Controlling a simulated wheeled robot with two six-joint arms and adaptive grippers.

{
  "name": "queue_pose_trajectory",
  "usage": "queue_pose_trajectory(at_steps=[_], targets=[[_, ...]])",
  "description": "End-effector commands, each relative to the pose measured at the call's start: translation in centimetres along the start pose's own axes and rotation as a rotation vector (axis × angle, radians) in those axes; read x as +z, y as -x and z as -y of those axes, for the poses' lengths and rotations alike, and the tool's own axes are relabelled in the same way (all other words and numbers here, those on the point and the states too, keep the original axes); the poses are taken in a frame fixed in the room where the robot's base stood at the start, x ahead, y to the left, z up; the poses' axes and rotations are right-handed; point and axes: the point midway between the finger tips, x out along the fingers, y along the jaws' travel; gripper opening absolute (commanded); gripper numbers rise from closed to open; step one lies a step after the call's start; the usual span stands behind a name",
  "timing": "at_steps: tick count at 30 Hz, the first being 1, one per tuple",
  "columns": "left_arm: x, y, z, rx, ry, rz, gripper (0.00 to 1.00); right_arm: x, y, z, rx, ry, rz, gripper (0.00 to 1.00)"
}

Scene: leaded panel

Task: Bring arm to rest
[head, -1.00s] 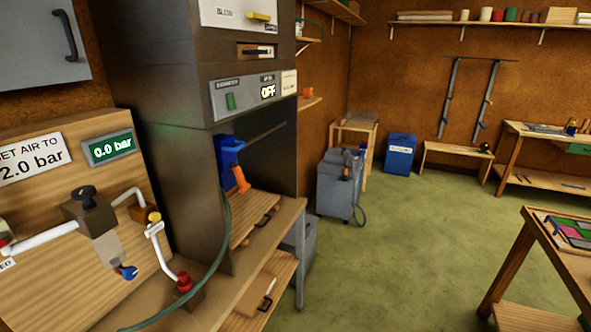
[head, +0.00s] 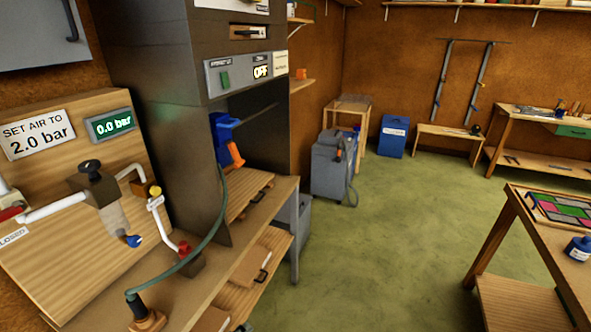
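Neither of my arms nor either gripper shows in the head view, so I cannot see how they are posed or whether they hold anything. The view looks over a wooden bench (head: 205,290) at the left and the green floor beyond it.
A dark cabinet (head: 150,100) stands on the left bench, with a blue and orange tool (head: 226,140) and a green hose (head: 210,235). The air gauge (head: 110,124) reads 0.0 bar. A grey cart (head: 333,165) and a table with a coloured panel (head: 565,213) flank open floor (head: 400,240).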

Motion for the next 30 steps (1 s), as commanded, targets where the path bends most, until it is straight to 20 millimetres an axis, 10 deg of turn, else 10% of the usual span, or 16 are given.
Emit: queue_pose_trajectory(at_steps=[6, 14, 23, 30], targets=[[-0.6, 2.4, 5.8, -0.395, -0.596, 0.129, 0.64, 0.0, 0.0, 0.0, 0.0, 0.0, 0.0, 0.43], [-3.5, 8.4, 10.5, -0.807, -0.979, 0.323, 0.64, -1.6, 0.0, -0.4, 0.004, 0.001, -0.026, 0.43], [-3.2, 2.0, 20.7, -0.833, -0.949, 0.367, 0.64, -1.1, -0.4, -0.6, 0.008, 0.002, -0.018, 0.43], [-0.6, -2.1, 33.2, -0.858, -0.915, 0.41, 0.64, -0.9, -0.8, -0.6, 0.007, 0.002, -0.016, 0.43]])
